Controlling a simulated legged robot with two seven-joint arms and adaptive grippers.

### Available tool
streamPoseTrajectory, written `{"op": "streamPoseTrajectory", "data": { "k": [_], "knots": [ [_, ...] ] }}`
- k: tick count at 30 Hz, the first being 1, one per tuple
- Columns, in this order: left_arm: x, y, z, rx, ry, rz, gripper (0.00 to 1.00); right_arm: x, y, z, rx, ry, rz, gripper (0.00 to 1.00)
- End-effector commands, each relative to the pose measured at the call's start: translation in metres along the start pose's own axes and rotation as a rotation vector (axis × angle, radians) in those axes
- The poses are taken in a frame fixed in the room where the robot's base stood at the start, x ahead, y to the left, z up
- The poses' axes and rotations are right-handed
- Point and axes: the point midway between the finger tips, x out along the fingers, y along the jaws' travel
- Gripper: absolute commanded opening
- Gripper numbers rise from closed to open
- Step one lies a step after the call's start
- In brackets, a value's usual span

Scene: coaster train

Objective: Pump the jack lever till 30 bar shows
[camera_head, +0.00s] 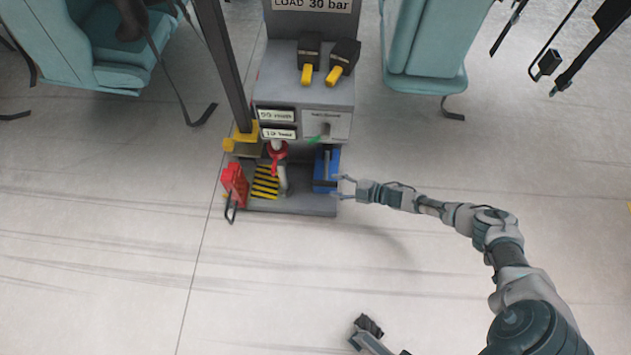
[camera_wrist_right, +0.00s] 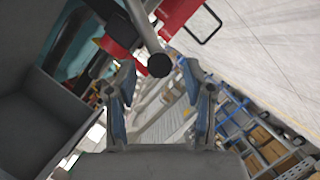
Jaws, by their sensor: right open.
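My right gripper (camera_head: 339,187) is open at the right side of the grey station, beside a blue unit (camera_head: 321,168) in its lower bay. In the right wrist view the two fingers (camera_wrist_right: 156,68) are spread apart. A grey rod with a black ball end (camera_wrist_right: 159,65), which looks like the jack lever, shows between the fingertips. I cannot tell whether they touch it. A sign reading "LOAD 30 bar" (camera_head: 312,4) is at the top of the station. No pressure reading is legible.
A red part (camera_head: 235,183) stands at the bay's left, near a yellow-black striped plate (camera_head: 265,184). Two black boxes with yellow handles (camera_head: 325,58) sit above. Teal seats (camera_head: 428,45) flank the station. The floor in front (camera_head: 270,265) is mostly clear.

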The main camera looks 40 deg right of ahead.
Motion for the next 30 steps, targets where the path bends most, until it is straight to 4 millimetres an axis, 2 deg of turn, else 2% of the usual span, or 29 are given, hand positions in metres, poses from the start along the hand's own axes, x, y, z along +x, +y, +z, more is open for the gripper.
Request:
{"op": "streamPoseTrajectory", "data": {
  "k": [1, 3, 9, 20, 26, 27, 30],
  "knots": [
    [-0.004, 0.000, 0.005, 0.000, 0.008, 0.002, 0.39, 0.012, -0.007, 0.005, 0.003, -0.004, -0.006, 0.52],
    [-0.002, 0.000, 0.005, 0.001, 0.024, 0.008, 0.39, 0.025, -0.006, 0.004, 0.002, -0.002, -0.004, 0.52],
    [0.002, 0.000, 0.004, 0.002, 0.058, 0.018, 0.39, 0.048, -0.002, 0.000, -0.001, -0.001, -0.002, 0.52],
    [0.005, 0.001, 0.008, 0.004, 0.063, 0.023, 0.39, 0.054, 0.001, -0.002, 0.000, 0.002, 0.001, 0.52],
    [0.005, 0.001, 0.008, 0.004, 0.063, 0.023, 0.39, 0.054, 0.001, -0.002, 0.000, 0.001, 0.001, 0.05],
    [0.005, 0.001, 0.008, 0.004, 0.063, 0.022, 0.39, 0.054, 0.001, -0.002, 0.000, 0.001, 0.001, 0.00],
    [0.005, 0.001, 0.008, 0.004, 0.063, 0.022, 0.39, 0.054, 0.001, -0.002, 0.000, 0.001, 0.001, 0.00]
  ]
}}
